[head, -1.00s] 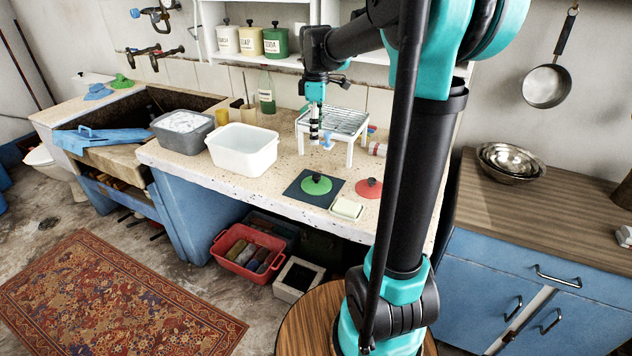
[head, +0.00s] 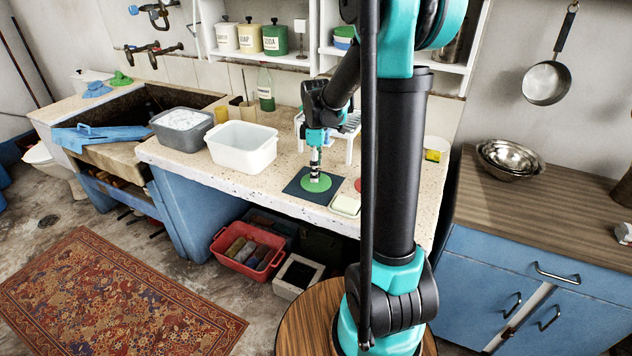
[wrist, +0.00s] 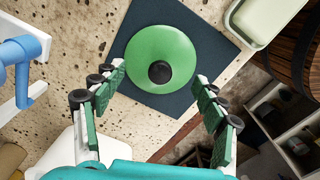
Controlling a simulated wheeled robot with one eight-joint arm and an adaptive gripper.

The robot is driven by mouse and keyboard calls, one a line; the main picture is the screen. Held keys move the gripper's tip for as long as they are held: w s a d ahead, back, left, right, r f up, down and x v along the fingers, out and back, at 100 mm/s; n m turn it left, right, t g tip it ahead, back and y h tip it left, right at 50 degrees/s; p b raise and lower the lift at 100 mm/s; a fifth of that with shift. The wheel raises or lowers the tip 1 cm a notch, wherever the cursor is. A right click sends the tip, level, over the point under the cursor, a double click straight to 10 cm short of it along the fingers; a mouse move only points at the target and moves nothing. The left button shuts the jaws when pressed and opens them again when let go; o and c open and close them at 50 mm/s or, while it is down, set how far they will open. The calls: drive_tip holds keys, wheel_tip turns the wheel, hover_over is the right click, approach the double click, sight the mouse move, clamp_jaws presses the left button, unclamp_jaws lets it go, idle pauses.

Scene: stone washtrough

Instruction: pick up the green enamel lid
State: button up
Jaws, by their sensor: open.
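The green enamel lid (head: 316,184) lies on a dark blue mat (head: 297,187) near the counter's front edge. In the wrist view the lid (wrist: 161,48) is a round green disc with a black knob (wrist: 160,72) facing up. My gripper (head: 315,178) points down over the lid and hides its knob in the head view. In the wrist view my gripper (wrist: 160,85) is open, its two fingers spread to either side of the knob. Nothing is between the fingers but the view of the lid. I cannot tell the exact height left above the knob.
A pale soap dish (head: 346,205) sits right of the mat. A red lid (head: 358,184) shows partly behind my arm. A white rack (head: 345,140) stands behind my gripper, and a white basin (head: 242,148) is to the left. The counter's front edge is close.

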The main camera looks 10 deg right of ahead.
drive_tip(key=shift+f, duration=1.25)
drive_tip(key=shift+c, duration=0.6)
drive_tip(key=shift+s, duration=0.1)
clamp_jaws()
